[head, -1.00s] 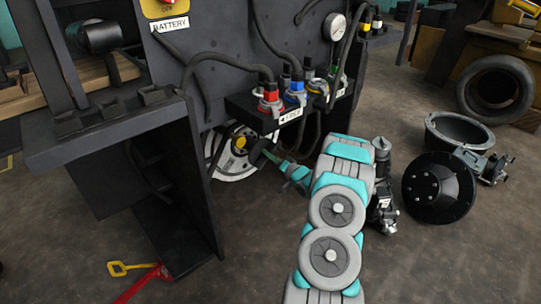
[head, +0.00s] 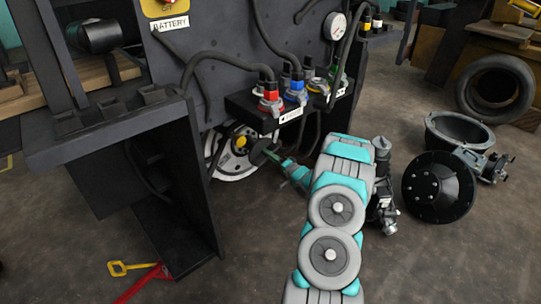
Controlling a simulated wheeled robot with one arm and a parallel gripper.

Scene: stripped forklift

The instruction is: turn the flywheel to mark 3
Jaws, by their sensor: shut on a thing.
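The flywheel (head: 236,166) is a pale disc low under the hose bracket, partly hidden by the dark frame on its left and by hoses. A yellow knob (head: 240,142) shows on its upper part. My gripper (head: 262,152) is at the right side of the flywheel, reached by my grey and teal arm from the lower right. The gripper is small and dark here, and what lies between its fingers is hidden. Marks on the flywheel are too small to read.
A dark steel frame (head: 175,190) stands to the left. A black round housing (head: 438,188) lies on the floor at right. A red and yellow tool (head: 140,272) lies at front left.

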